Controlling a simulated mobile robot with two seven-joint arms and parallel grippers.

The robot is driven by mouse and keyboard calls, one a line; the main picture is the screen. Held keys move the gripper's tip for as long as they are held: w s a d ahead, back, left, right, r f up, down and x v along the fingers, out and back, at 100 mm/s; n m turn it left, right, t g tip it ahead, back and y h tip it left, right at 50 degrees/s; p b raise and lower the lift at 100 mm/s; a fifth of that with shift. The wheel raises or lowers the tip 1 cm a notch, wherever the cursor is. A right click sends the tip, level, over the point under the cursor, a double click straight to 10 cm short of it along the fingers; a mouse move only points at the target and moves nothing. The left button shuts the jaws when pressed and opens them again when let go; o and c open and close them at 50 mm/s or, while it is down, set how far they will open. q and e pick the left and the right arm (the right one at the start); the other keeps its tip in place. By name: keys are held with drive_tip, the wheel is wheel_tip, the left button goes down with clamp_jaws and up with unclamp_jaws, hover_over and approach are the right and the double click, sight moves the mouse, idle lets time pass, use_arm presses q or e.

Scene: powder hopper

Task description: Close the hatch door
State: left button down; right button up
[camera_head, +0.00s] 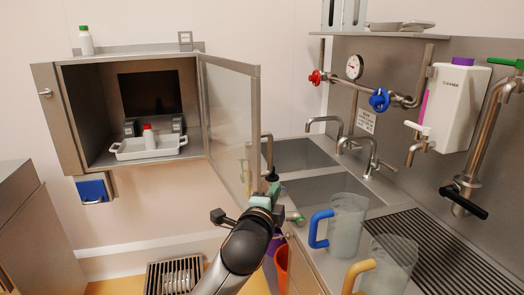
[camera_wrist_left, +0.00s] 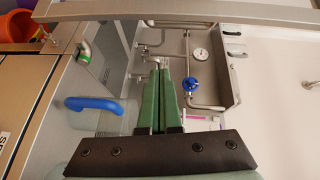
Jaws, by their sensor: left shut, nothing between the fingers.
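The hatch door (camera_head: 232,118) is a grey-framed, see-through panel. It stands open, swung out from the right side of the wall cabinet (camera_head: 130,50). My left gripper (camera_head: 272,188) is at the lower outer end of the door, just to its right; I cannot tell if they touch. Its green fingers also show in the left wrist view (camera_wrist_left: 163,75), shut together and empty. A grey bar (camera_wrist_left: 200,12) crosses the top of that view; it may be the door's edge. My right gripper is not in view.
Inside the cabinet, a white tray (camera_head: 165,152) holds a red-capped bottle (camera_head: 148,134). A bottle (camera_head: 86,42) stands on top. Sinks (camera_head: 295,153), taps and two jugs (camera_head: 345,225) are at the right. A blue handwheel (camera_head: 379,100) is on the wall pipe. An orange bucket (camera_head: 281,262) stands below.

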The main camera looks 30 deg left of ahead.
use_arm(q)
wheel_tip(320, 180, up, 5)
drive_tip(key=y, duration=0.1)
drive_tip(key=w+a+p, duration=0.2)
drive_tip(key=w+a, duration=0.3)
drive_tip(key=a, duration=0.1)
drive_tip(key=shift+w+a+r+t+p, duration=0.3)
drive_tip(key=shift+w+a+r, duration=0.1)
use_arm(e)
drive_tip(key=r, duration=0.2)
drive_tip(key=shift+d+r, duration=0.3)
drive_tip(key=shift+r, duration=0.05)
use_arm(q)
drive_tip(key=shift+s+a, duration=0.1)
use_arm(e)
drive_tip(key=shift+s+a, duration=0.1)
